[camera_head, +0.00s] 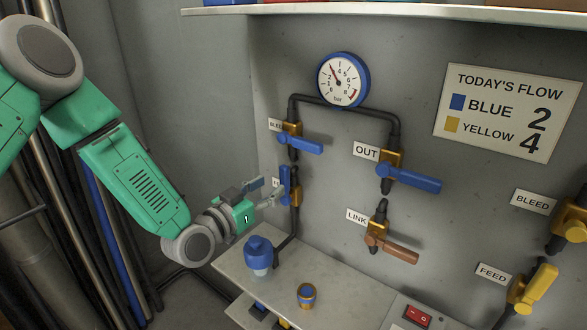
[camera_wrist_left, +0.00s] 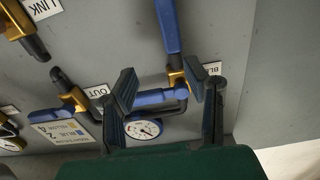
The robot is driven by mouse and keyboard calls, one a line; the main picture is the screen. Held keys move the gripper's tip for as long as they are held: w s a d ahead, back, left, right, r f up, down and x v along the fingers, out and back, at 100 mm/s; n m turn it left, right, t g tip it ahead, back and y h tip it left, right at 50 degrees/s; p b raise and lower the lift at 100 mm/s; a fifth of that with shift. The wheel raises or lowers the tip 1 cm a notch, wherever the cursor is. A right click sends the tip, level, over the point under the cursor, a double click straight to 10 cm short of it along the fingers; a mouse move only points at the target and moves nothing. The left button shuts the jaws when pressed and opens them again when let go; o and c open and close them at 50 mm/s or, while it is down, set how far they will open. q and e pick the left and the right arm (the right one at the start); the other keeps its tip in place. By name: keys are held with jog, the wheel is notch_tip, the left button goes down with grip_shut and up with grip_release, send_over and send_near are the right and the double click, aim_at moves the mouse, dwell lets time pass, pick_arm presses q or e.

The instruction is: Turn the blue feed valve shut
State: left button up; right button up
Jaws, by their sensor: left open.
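The blue feed valve's handle (camera_head: 286,181) stands upright, in line with its pipe, on the left of the panel. Its label is mostly hidden by my left gripper (camera_head: 267,188). That gripper is open and empty, with its fingertips just left of the handle. I cannot tell whether a fingertip touches it. In the left wrist view, the open fingers of the left gripper (camera_wrist_left: 161,72) spread to either side of the blue feed handle (camera_wrist_left: 168,26), whose end shows beyond them. My right gripper is not in view.
The blue bleed valve (camera_head: 302,142) sits just above, its handle sideways. A blue OUT handle (camera_head: 412,179) and a brown LINK handle (camera_head: 400,252) are to the right. A gauge (camera_head: 344,81) tops the pipes. A blue-capped fitting (camera_head: 259,252) stands on the shelf below.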

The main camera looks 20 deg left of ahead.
aim_at(280, 173)
pick_arm(q)
jog(key=x, duration=0.6)
jog(key=a+x, duration=0.1)
jog(key=x, duration=0.2)
jog(key=shift+w+f, duration=0.15)
jog(key=shift+f, duration=0.05)
jog(key=shift+w+d, duration=0.1)
jog(key=shift+d, duration=0.2)
jog(key=shift+a, duration=0.65)
grip_shut()
jog(key=shift+s+a+f, duration=0.1)
jog(key=shift+s+a, duration=0.15)
jog(key=shift+a, duration=0.3)
jog(key=shift+d, duration=0.15)
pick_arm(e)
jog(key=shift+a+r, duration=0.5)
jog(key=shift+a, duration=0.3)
